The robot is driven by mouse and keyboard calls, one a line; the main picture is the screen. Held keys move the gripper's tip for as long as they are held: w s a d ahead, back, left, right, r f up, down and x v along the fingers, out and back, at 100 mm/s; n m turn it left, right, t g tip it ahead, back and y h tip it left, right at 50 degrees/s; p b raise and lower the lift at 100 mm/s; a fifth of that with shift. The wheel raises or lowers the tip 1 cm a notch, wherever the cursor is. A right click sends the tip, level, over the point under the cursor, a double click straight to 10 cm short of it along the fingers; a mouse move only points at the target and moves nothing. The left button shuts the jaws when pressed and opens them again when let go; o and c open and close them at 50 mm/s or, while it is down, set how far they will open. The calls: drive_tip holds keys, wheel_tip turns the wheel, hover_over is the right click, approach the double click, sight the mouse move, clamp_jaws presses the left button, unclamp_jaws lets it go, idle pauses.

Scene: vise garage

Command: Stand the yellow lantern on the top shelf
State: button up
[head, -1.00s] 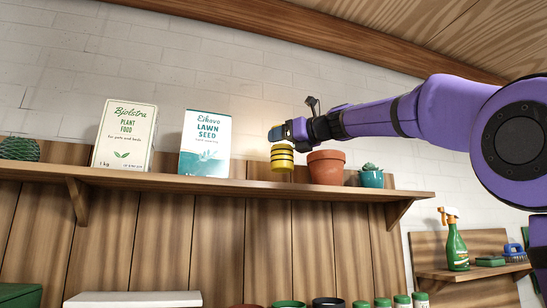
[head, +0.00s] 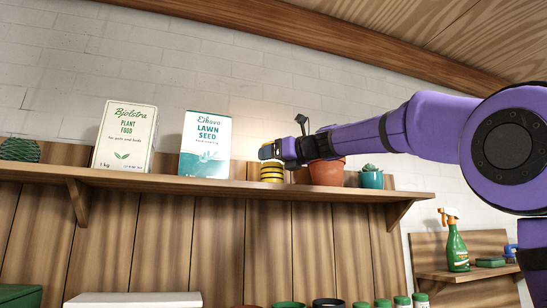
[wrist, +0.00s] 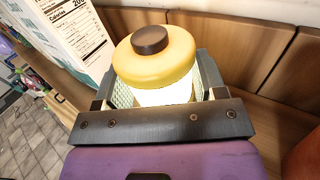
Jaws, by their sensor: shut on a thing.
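The yellow lantern (head: 271,173) is at the top shelf (head: 330,191), between the lawn seed box and the terracotta pot in the head view. It is upright, and its base appears to be at the shelf surface, though contact is hard to tell. My gripper (head: 268,152) is shut on the lantern around its upper part. In the wrist view the lantern (wrist: 154,60) shows its yellow cap, dark knob and glowing body between my two fingers. The lower part of the lantern is hidden there.
On the shelf stand the plant food box (head: 125,138), the lawn seed box (head: 206,146), the terracotta pot (head: 327,173) and a small teal pot (head: 372,179). The pot is close on the lantern's right. A wall is behind. A lower shelf holds a spray bottle (head: 456,247).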

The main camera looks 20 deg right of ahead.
drive_tip(key=o, duration=1.2)
drive_tip(key=shift+r, duration=0.1)
drive_tip(key=v, duration=1.2)
